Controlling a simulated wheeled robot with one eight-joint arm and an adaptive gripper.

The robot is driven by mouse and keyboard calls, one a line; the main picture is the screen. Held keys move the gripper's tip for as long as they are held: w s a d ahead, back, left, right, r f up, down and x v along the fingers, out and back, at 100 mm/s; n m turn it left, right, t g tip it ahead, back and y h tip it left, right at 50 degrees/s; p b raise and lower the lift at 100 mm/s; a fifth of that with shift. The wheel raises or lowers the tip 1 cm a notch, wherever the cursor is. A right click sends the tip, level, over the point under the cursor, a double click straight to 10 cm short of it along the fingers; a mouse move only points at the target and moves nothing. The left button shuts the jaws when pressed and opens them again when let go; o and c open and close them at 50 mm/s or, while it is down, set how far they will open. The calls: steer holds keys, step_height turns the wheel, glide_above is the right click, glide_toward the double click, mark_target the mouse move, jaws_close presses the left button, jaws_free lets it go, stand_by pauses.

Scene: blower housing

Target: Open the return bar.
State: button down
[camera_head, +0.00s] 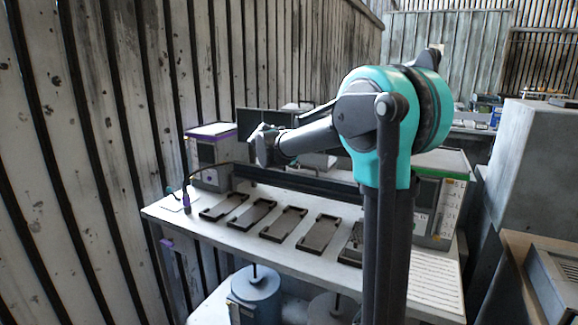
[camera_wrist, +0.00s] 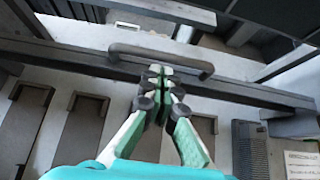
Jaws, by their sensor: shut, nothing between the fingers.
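A long dark bar (camera_wrist: 75,58) runs across the wrist view, with a grey curved handle (camera_wrist: 185,60) on it. I take this to be the return bar. The bar also shows in the head view (camera_head: 300,184), lying along the back of the white table. My gripper (camera_wrist: 160,72) is shut and empty. Its fingertips overlap the lower edge of the handle's middle in the picture; I cannot tell whether they touch it. In the head view my arm hides the bar's right end, and I cannot make out the fingers there.
Several dark trays (camera_head: 284,223) lie in a row on the white table (camera_head: 220,232), in front of the bar. A box-shaped instrument (camera_head: 212,155) stands at the table's left end, another (camera_head: 438,195) at the right. A purple-based stand (camera_head: 187,202) is at the left edge.

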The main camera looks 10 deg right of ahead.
mark_target(298, 175)
steer(key=shift+w+d, duration=0.3)
steer(key=shift+w, duration=0.25)
steer(key=shift+w+d+r, duration=0.25)
steer(key=shift+w+d, duration=0.5)
steer(key=shift+w, duration=0.3)
